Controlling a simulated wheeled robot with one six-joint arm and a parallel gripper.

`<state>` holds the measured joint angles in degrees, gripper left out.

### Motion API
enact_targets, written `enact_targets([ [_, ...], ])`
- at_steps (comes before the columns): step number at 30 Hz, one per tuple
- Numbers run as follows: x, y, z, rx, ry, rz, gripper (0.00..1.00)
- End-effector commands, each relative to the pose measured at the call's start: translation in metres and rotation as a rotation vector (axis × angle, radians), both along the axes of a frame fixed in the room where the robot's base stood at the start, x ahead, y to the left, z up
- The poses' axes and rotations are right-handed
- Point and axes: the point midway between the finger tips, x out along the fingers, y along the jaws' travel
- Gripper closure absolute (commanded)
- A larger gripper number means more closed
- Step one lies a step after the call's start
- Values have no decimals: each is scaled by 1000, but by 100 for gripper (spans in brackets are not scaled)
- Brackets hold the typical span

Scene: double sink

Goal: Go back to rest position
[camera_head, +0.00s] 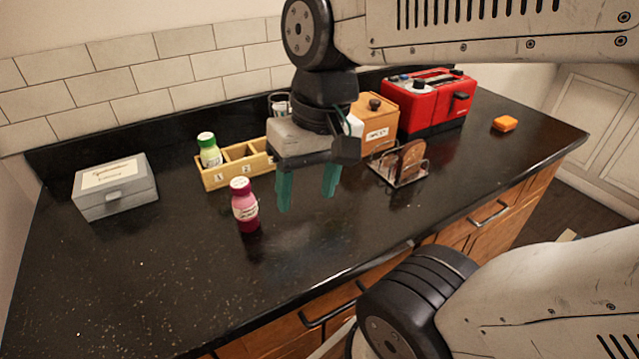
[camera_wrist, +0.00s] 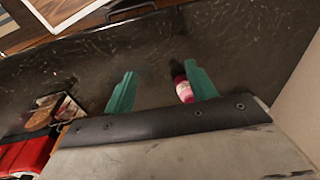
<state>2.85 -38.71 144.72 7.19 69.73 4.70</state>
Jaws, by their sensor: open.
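My gripper (camera_head: 307,190) hangs over the dark countertop with its two green fingers apart and nothing between them. In the wrist view, my gripper (camera_wrist: 160,90) is also open and empty. A pink bottle with a white cap (camera_head: 245,207) stands upright on the counter, left of my gripper in the head view. The bottle (camera_wrist: 184,88) shows beside the right finger in the wrist view, partly hidden by it. My gripper and arm hide part of the wooden rack (camera_head: 222,180).
A green-capped bottle (camera_head: 209,151) stands in the rack's left compartment. A grey box (camera_head: 115,188) is at the left. The front left counter is clear.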

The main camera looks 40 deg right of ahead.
Motion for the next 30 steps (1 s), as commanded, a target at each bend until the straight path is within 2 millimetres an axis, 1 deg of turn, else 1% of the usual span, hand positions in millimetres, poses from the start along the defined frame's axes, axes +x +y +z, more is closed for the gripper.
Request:
enact_targets([
  [1,-8,-5,0,-46,-19,59,44],
  [3,-15,-10,0,-95,-34,119,44],
  [6,-20,-14,0,-130,-41,159,44],
  [30,-20,-15,0,-135,-41,164,44],
])
